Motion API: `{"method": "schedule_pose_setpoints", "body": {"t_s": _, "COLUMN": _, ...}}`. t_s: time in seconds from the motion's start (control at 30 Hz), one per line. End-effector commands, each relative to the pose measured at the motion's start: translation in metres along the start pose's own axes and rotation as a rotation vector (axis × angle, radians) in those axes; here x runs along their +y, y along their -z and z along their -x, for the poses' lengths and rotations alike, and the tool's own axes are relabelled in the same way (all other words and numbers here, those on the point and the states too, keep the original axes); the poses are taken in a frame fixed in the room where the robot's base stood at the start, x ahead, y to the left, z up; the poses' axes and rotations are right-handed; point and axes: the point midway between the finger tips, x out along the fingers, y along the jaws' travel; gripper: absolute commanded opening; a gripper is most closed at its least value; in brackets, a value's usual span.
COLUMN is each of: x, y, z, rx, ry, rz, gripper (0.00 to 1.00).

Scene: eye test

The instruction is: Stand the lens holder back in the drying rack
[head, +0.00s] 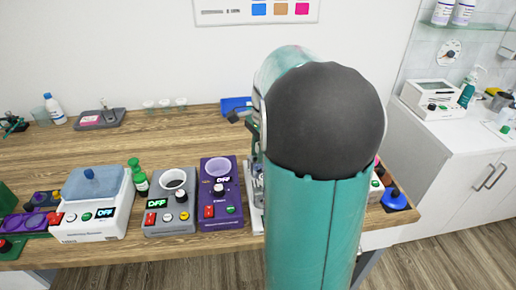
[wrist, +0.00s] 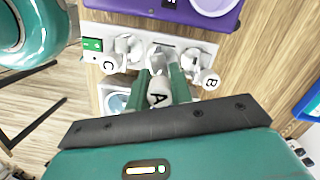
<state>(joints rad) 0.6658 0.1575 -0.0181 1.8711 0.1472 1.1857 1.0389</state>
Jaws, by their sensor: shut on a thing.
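In the wrist view my gripper (wrist: 161,78) has its two green fingers shut on a white piece marked A, which looks like the lens holder (wrist: 158,99). Two similar white pieces, marked C (wrist: 122,55) and B (wrist: 207,76), stand on either side of it. They are at a white rack-like base (wrist: 145,34), which looks like the drying rack. Whether the held piece touches the base is hidden by the fingers. In the head view my arm hides the gripper and most of the rack.
A purple device (head: 222,213) stands just left of the rack on the wooden table (head: 185,145). A grey device (head: 170,221) and a white bath with a blue lid (head: 92,212) are further left. A blue item (head: 394,199) is at the right table end.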

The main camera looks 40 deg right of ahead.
Motion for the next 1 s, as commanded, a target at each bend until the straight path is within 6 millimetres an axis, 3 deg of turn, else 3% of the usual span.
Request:
{"method": "schedule_pose_setpoints", "body": {"t_s": 0.5, "x": 0.000, "y": 0.004, "z": -0.043, "rx": 0.000, "ry": -0.002, "rz": 0.005, "gripper": 0.00}}
{"method": "schedule_pose_setpoints", "body": {"t_s": 1.0, "x": 0.000, "y": 0.005, "z": -0.048, "rx": 0.000, "ry": 0.000, "rz": 0.005, "gripper": 0.00}}
